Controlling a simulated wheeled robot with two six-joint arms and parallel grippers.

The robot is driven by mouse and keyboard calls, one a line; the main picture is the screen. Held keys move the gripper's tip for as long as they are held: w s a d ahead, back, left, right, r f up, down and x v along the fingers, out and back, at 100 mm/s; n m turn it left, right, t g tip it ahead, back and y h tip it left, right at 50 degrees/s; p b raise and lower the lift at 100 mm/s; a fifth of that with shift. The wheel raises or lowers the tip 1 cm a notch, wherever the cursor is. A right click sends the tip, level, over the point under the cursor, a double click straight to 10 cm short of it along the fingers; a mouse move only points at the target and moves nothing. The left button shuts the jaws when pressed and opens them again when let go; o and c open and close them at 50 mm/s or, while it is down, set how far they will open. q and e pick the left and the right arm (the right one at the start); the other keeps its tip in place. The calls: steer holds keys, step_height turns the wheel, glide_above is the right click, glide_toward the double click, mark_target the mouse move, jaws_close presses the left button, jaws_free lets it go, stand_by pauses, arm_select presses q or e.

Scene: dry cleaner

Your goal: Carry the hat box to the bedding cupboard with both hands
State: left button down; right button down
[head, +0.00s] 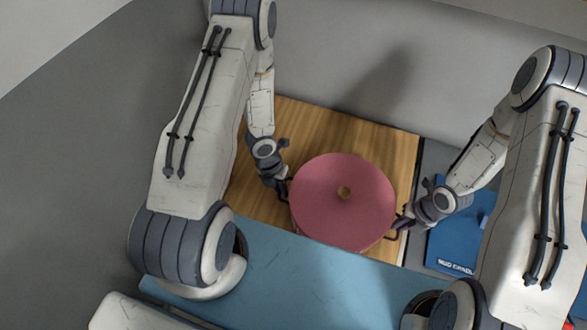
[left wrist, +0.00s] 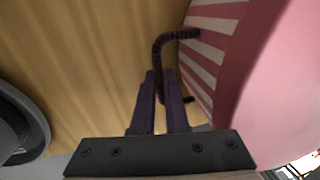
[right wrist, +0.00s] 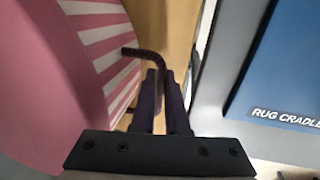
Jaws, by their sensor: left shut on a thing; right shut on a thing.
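The hat box (head: 343,205) is round, with a plain pink lid and a small tan knob in the middle. It is over a wooden surface (head: 300,125); I cannot tell whether it rests on it. Its side has pink and white stripes, seen in the left wrist view (left wrist: 205,60) and the right wrist view (right wrist: 105,45). My left gripper (head: 284,189) is shut on the dark curved handle (left wrist: 172,38) at the box's left side. My right gripper (head: 398,227) is shut on the matching handle (right wrist: 150,57) at its right side.
A blue panel (head: 455,243) lettered "RUG CRADLE" lies to the right of the wooden surface. A light blue surface (head: 300,275) spans the front, below the box. A grey wall (head: 350,55) stands behind. Bare wood shows behind and left of the box.

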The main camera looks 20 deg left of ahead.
arm_select(q)
steer(key=c, duration=0.9)
jaws_free()
arm_select(e)
steer(key=c, duration=0.9)
jaws_free()
arm_select(q)
steer(key=shift+a+r, duration=0.4)
steer(key=shift+r, duration=1.55)
steer(key=shift+a+r, duration=0.35)
steer(key=shift+r, duration=1.6)
steer(key=shift+a+r, duration=0.4)
steer(key=shift+r, duration=1.55)
arm_select(e)
steer(key=shift+d+r, duration=0.4)
steer(key=shift+r, duration=1.55)
steer(key=shift+d+r, duration=0.35)
steer(key=shift+r, duration=1.65)
steer(key=shift+d+r, duration=0.4)
steer(key=shift+r, duration=1.55)
steer(key=shift+s, duration=0.1)
